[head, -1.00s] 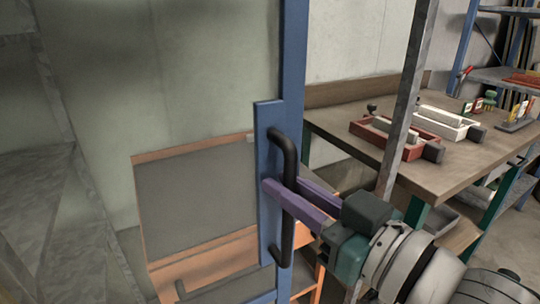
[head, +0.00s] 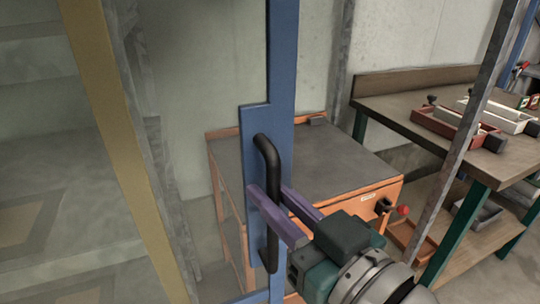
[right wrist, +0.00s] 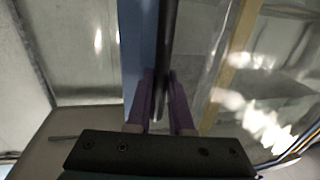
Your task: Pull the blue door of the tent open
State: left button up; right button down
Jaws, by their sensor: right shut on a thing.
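The blue door (head: 282,80) of the tent is a narrow blue frame with a clear panel to its left. A black bar handle (head: 272,165) is fixed upright on its wider blue plate. My right gripper (head: 267,205) has its purple fingers around the handle and is shut on it. In the right wrist view the fingers (right wrist: 159,95) close on either side of the dark handle (right wrist: 168,45), with the blue frame (right wrist: 136,45) beside it. My left gripper is not in view.
An orange cart (head: 310,160) with a grey top stands behind the door. A workbench (head: 440,140) with red and white trays stands at the right, behind a grey metal post (head: 470,130). A yellowish post (head: 115,140) rises at the left.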

jog(key=c, duration=0.8)
grip_release()
jog(key=shift+s, duration=0.1)
jog(key=v, duration=0.9)
jog(key=shift+s+d, duration=0.25)
jog(key=shift+s, duration=0.05)
